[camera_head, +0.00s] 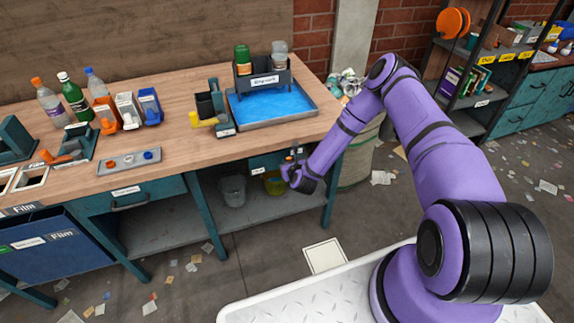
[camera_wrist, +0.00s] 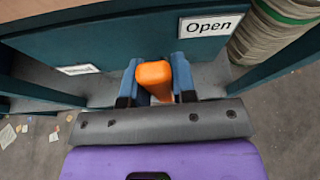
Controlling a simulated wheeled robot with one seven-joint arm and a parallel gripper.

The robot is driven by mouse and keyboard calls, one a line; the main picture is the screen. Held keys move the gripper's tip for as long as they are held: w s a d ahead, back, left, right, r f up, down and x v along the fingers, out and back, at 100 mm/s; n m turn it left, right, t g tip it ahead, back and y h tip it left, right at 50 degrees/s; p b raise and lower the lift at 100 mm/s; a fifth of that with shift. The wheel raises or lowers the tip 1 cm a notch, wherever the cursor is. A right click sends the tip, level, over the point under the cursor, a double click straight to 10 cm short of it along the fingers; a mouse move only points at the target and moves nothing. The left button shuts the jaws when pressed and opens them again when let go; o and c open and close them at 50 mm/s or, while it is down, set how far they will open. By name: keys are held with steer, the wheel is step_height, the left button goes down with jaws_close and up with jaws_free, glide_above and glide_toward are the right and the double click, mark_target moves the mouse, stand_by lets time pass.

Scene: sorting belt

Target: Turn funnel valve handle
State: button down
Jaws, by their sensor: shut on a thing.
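An orange handle (camera_wrist: 153,75) shows in the wrist view in front of a dark teal panel (camera_wrist: 110,40) under the bench. My gripper (camera_wrist: 158,82) has its two blue fingers on either side of the handle and is shut on it. A white sign reading "Open" (camera_wrist: 209,25) is on the panel to the upper right of the handle. In the head view my gripper (camera_head: 291,165) is at the bench front, below the blue-filled tray (camera_head: 317,110). The handle is hard to make out there, and its joint to the valve is hidden.
A yellow bucket (camera_head: 273,182) and a grey bucket (camera_head: 233,190) stand on the lower shelf near my gripper. Bottles (camera_head: 75,97), small bins (camera_head: 128,110) and a rack (camera_head: 262,75) stand on the bench. A pale bin (camera_head: 358,155) is behind my arm.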

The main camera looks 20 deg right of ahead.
steer(key=shift+d+m, duration=0.2)
steer(key=shift+m, duration=0.1)
stand_by(0.4)
steer(key=c, duration=0.9)
jaws_free()
steer(key=v, duration=1.1)
steer(key=shift+d, duration=0.2)
steer(key=shift+w, duration=0.1)
